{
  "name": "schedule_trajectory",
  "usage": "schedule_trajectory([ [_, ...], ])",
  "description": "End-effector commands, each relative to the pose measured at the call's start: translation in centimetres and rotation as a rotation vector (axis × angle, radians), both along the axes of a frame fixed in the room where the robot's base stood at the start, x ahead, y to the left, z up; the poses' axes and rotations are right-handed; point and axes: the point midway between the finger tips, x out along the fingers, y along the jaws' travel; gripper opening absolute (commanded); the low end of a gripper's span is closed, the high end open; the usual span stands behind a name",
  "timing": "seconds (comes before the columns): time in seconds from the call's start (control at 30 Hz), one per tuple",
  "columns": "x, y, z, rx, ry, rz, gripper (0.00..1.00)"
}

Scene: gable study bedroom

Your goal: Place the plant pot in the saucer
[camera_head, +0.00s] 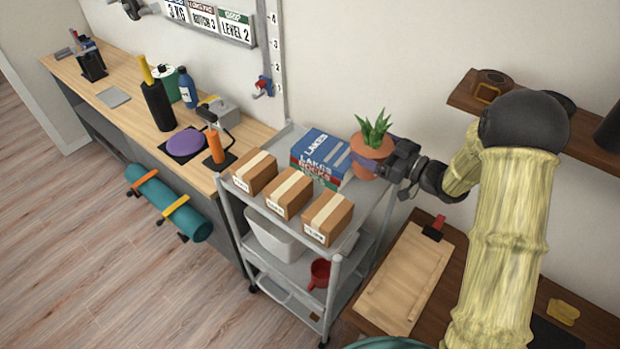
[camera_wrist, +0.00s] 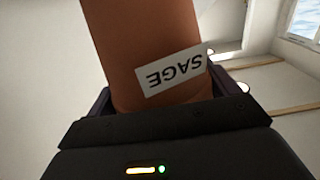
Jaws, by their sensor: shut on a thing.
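The terracotta plant pot (camera_head: 371,151) holds a spiky green plant. It is at the back right of the cart top, beside the books, and looks upright. My gripper (camera_head: 376,162) reaches in from the right and is shut on the pot. In the wrist view the pot (camera_wrist: 140,45) fills the space between the jaws of my gripper (camera_wrist: 160,98), with a white SAGE label upside down in the picture. I cannot tell whether the pot touches the cart top. I cannot make out a saucer for certain; the pot and gripper hide part of that corner.
The grey cart (camera_head: 361,219) carries several cardboard boxes (camera_head: 288,194) along its front and a stack of books (camera_head: 321,158) close left of the pot. A wall shelf (camera_head: 470,98) is above right. A wooden board (camera_head: 405,279) lies on the dark table at right.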

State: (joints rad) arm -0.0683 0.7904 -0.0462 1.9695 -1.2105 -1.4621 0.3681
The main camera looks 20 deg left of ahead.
Motion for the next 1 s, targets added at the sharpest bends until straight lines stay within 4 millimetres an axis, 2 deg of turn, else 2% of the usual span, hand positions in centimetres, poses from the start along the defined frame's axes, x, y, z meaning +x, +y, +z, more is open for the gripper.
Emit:
schedule_trajectory([
  [0.27, 0.0, -0.1, -0.1, 0.002, -0.002, -0.001, 0.17],
  [0.37, 0.0, 0.0, -1.0, 0.003, 0.001, 0.0, 0.17],
  [0.6, 0.0, 0.0, -4.8, 0.003, 0.001, 0.002, 0.17],
  [0.7, -0.1, 0.3, -5.5, 0.003, -0.002, 0.006, 0.17],
  [1.0, -0.1, 0.4, -5.7, 0.003, -0.003, 0.007, 0.17],
])
